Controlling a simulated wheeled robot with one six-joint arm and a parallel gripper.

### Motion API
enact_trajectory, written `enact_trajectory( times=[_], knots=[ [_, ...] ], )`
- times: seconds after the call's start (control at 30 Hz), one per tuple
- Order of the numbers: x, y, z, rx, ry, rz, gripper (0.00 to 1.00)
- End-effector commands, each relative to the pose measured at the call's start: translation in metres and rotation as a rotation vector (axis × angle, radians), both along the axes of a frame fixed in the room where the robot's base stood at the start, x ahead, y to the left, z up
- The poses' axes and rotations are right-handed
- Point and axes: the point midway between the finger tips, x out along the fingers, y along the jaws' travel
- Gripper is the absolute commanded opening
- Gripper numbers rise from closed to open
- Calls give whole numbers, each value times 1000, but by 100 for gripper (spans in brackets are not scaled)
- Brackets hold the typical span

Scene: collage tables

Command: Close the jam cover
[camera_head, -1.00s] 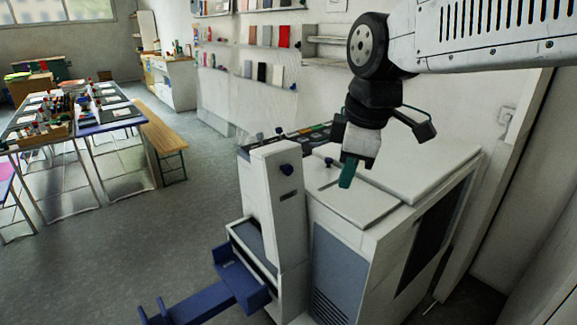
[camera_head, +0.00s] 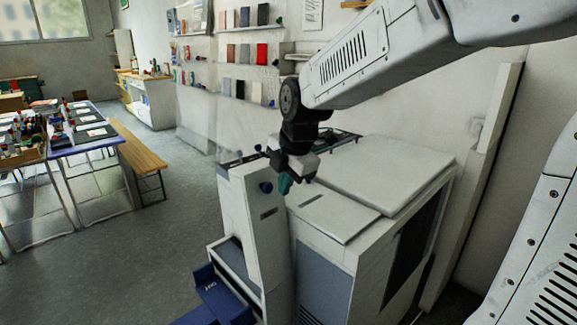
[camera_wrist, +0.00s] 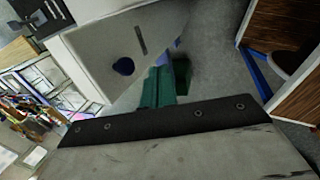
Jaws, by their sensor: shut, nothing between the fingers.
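My gripper (camera_head: 285,185) is shut and empty, with teal fingertips, close to the right of the knob near the panel's top. Its fingers show in the wrist view (camera_wrist: 160,87). I cannot tell whether they touch the panel.
A blue tray (camera_head: 222,300) juts out low at the panel's left. The copier's flat white lid (camera_head: 385,175) lies right of my gripper, with a wall behind. Work tables (camera_head: 75,140) and a wooden bench (camera_head: 137,145) stand at the left. Grey floor between is clear.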

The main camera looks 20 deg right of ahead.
Motion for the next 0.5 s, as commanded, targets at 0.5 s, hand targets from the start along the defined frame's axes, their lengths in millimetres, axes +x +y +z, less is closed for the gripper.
enact_trajectory(
  times=[0.5],
  knots=[
    [41, 10, -15, -1, 0, -1, 0]
  ],
)
